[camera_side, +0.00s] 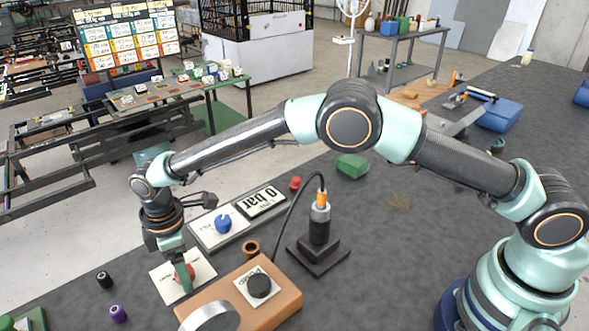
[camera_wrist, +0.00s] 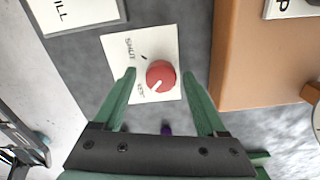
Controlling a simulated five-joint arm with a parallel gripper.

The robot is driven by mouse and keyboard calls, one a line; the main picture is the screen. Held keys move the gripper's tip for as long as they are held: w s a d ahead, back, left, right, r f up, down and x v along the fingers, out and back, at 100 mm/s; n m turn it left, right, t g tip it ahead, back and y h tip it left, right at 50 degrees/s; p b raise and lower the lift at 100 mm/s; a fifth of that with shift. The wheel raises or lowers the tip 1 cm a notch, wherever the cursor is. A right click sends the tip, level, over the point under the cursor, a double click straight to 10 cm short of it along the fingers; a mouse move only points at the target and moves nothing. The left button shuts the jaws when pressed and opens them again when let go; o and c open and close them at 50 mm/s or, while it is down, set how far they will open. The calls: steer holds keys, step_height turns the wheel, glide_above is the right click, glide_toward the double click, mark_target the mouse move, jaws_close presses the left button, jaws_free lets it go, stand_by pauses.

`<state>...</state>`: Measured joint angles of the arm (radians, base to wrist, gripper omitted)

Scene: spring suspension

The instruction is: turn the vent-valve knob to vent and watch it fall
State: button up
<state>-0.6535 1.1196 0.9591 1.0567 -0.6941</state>
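The red vent-valve knob (camera_wrist: 161,74) sits on a white plate (camera_wrist: 116,48) marked SHUT, with a second word, partly legible as VENT, below it. The knob's white pointer line is turned to the lower left, towards that second word. My gripper (camera_wrist: 159,74) is open, its green fingers on either side of the knob; I cannot tell whether they touch it. In the side view my gripper (camera_side: 184,277) is down at the plate (camera_side: 164,279) and hides much of the knob. The pressure display (camera_side: 262,202) appears to read 0 bar.
A blue knob (camera_side: 223,223) on the fill panel stands behind the plate. An orange-brown block (camera_side: 283,296) with a black knob (camera_side: 259,285) is close on the right. A dark stepped stand (camera_side: 319,253) with a hose is beyond. Small black (camera_side: 104,279) and purple (camera_side: 118,313) cylinders lie left.

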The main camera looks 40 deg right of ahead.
stand_by(0.3)
step_height(320, 180, up, 12)
stand_by(0.5)
steer(key=s+d+r+m+t+y, duration=0.1)
steer(key=d+r+m, duration=0.2)
steer(key=d+r, duration=0.45)
steer(key=s+d+r+m+t, duration=0.1)
steer(key=d+r+m, duration=0.35)
steer(key=d, duration=0.55)
steer(key=s+d+m+t+h, duration=0.1)
steer(key=s+d+m+t, duration=0.2)
steer(key=s+d+m, duration=0.5)
steer(key=s+d, duration=0.6)
steer(key=d, duration=0.2)
steer(key=shift+d+f+t, duration=0.25)
steer(key=shift+f+t, duration=0.05)
